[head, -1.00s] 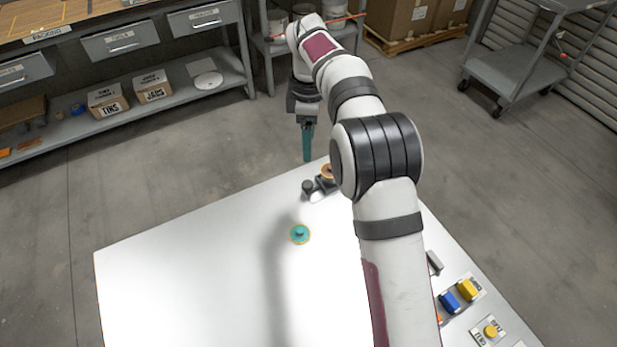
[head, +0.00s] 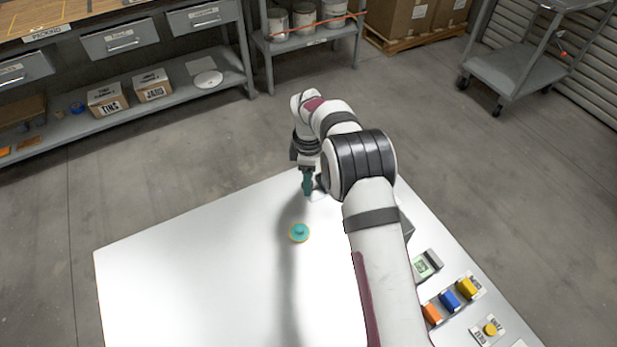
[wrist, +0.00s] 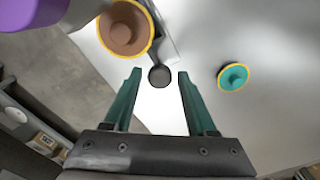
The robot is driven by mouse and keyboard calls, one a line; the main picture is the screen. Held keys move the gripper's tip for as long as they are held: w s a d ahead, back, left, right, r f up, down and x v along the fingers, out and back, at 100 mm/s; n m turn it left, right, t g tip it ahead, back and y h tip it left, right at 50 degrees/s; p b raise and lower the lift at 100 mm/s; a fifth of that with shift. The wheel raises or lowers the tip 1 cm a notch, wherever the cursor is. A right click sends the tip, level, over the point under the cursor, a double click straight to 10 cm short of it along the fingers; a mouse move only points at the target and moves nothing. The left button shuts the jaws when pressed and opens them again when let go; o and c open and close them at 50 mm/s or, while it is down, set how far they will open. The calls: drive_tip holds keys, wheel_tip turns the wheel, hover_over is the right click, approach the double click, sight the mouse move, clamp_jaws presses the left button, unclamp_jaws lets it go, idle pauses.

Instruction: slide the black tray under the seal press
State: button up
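The black tray shows only as a small dark part (head: 320,183) at the table's far edge in the head view, mostly hidden behind my gripper (head: 308,189). In the wrist view its round dark knob (wrist: 160,77) lies between the fingertips of my gripper (wrist: 159,74). The teal fingers are open, with a gap on each side of the knob. A brown disc with a yellow rim (wrist: 125,28) is just beyond the knob, seemingly on the tray. I cannot make out the seal press for certain; a purple shape (wrist: 32,12) is cut off at the upper left.
A teal lid with a knob and yellow rim (head: 299,233) lies alone on the white table (head: 190,270). Orange, blue (head: 450,301) and yellow blocks and a small green display (head: 424,265) line the right edge. The table's left side is clear.

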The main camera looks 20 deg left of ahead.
clamp_jaws()
idle(1.2)
